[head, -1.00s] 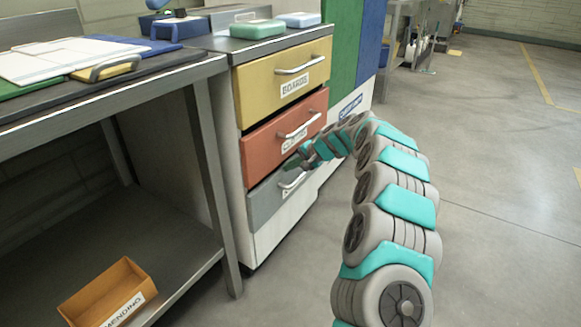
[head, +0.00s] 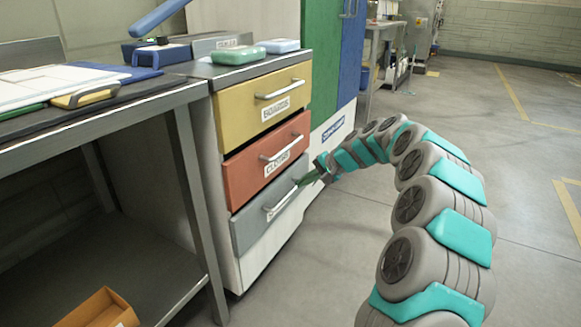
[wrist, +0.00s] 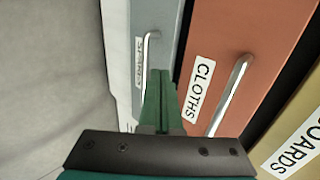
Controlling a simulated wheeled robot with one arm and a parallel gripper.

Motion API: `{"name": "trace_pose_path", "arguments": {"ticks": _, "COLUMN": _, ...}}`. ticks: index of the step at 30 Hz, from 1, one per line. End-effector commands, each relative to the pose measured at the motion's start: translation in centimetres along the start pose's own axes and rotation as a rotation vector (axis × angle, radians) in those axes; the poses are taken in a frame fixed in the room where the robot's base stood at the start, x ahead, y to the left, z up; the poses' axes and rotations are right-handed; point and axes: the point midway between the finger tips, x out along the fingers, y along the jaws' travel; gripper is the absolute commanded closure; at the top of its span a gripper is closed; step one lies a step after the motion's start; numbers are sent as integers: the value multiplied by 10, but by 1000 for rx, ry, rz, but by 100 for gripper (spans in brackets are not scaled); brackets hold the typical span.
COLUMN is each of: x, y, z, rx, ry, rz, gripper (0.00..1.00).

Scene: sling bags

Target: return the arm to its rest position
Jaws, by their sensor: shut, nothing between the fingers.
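My arm curves in from the lower right of the head view and ends at my gripper (head: 312,177), beside the drawer unit. My gripper's green fingers also show in the wrist view (wrist: 160,98), shut and empty. They point at the drawer fronts, close to the handle of the grey bottom drawer (head: 262,222); I cannot tell whether they touch it. The red drawer labelled CLOTHS (head: 240,170) is above it, and the yellow drawer (head: 235,112) is at the top. In the wrist view the grey drawer (wrist: 155,20) is left of the red one (wrist: 235,40).
A metal workbench (head: 130,110) with boards on it stands at the left. An orange bin (head: 95,312) lies on its lower shelf. A green and blue cabinet (head: 330,70) stands behind the drawers. The floor (head: 500,130) to the right is clear.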

Motion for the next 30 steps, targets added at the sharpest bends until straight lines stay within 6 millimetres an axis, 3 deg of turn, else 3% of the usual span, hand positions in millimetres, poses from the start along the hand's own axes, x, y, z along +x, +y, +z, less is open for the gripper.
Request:
{"name": "trace_pose_path", "arguments": {"ticks": 4, "x": -17, "y": -19, "z": 40, "rx": -63, "ry": -49, "rz": 20, "gripper": 100}}
{"name": "trace_pose_path", "arguments": {"ticks": 8, "x": -38, "y": -31, "z": 97, "rx": -151, "ry": -115, "rz": 66, "gripper": 100}}
{"name": "trace_pose_path", "arguments": {"ticks": 14, "x": -74, "y": -25, "z": 182, "rx": -280, "ry": -205, "rz": 168, "gripper": 100}}
{"name": "trace_pose_path", "arguments": {"ticks": 23, "x": -136, "y": 26, "z": 289, "rx": -434, "ry": -293, "rz": 372, "gripper": 100}}
{"name": "trace_pose_path", "arguments": {"ticks": 30, "x": -191, "y": 94, "z": 356, "rx": -499, "ry": -339, "rz": 563, "gripper": 100}}
